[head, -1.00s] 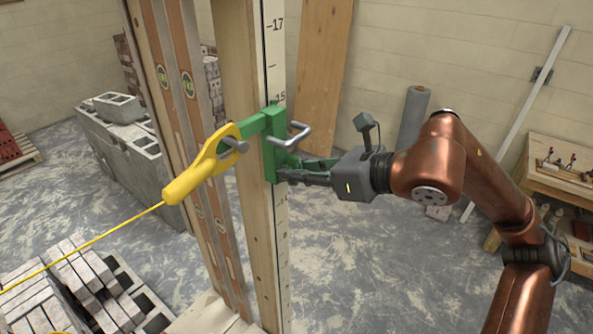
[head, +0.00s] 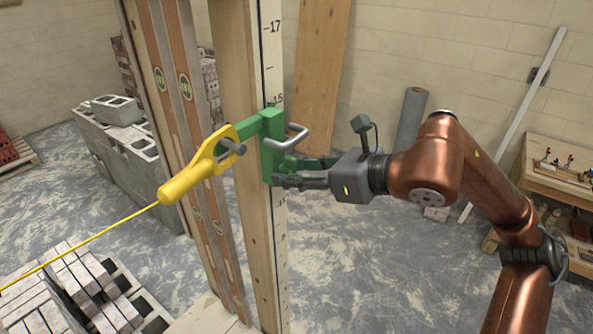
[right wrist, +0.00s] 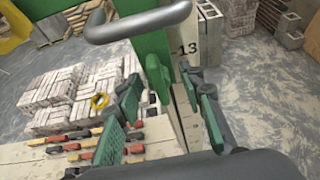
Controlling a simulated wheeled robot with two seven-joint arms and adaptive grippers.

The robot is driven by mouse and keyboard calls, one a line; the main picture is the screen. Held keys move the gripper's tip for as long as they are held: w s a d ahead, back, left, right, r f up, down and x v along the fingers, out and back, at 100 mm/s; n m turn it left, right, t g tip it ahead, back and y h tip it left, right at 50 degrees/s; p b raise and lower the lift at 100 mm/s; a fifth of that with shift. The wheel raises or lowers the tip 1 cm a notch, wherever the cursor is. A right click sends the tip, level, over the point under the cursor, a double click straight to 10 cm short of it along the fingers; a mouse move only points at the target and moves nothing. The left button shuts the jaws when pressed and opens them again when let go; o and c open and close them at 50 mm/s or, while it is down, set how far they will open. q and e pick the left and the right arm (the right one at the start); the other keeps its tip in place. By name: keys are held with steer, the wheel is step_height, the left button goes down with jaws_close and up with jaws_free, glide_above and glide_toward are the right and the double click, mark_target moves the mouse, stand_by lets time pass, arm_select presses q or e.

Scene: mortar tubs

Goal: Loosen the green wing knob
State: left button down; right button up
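The green wing knob (right wrist: 157,76) shows in the right wrist view as a rounded green piece at the foot of the green bracket, beside the marked pole. The green bracket (head: 271,150), with a grey bent handle (head: 288,139), sits on the pole (head: 273,60) in the head view. My right gripper (head: 290,172) reaches in from the right at the bracket's lower part. Its green-padded fingers stand apart on either side of the knob, with gaps visible in the wrist view. Contact cannot be told. The knob is largely hidden in the head view. My left gripper is out of view.
A yellow line holder (head: 190,178) hooks onto the bracket's arm, its yellow string (head: 80,248) running down left. Levels (head: 185,85) stand beside the wooden post. Bricks (head: 85,290) lie low left. A workbench (head: 560,175) stands at right. Open floor lies beyond the pole.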

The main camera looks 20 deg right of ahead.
steer(key=v, duration=1.2)
